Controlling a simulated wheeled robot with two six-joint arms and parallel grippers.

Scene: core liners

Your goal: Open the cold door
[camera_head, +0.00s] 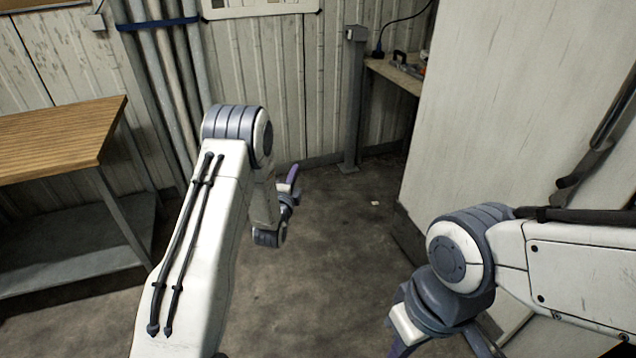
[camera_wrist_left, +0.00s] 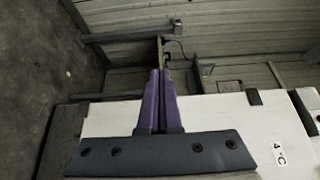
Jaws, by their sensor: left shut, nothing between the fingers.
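The cold door looks to be the tall, off-white, scuffed panel (camera_head: 510,100) at the right of the head view. A dark bar like a handle (camera_head: 603,135) stands out at its right edge, partly cut off by the frame. My left gripper (camera_head: 291,180) is in the middle of the head view, mostly behind my arm, left of the panel and apart from it. In the left wrist view its purple fingers (camera_wrist_left: 159,100) are together and empty.
A wooden-topped table (camera_head: 60,140) with a grey lower shelf stands at the left. Pipes (camera_head: 165,80) run up the corrugated wall. A grey post (camera_head: 354,100) and a small bench (camera_head: 395,75) stand at the back.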

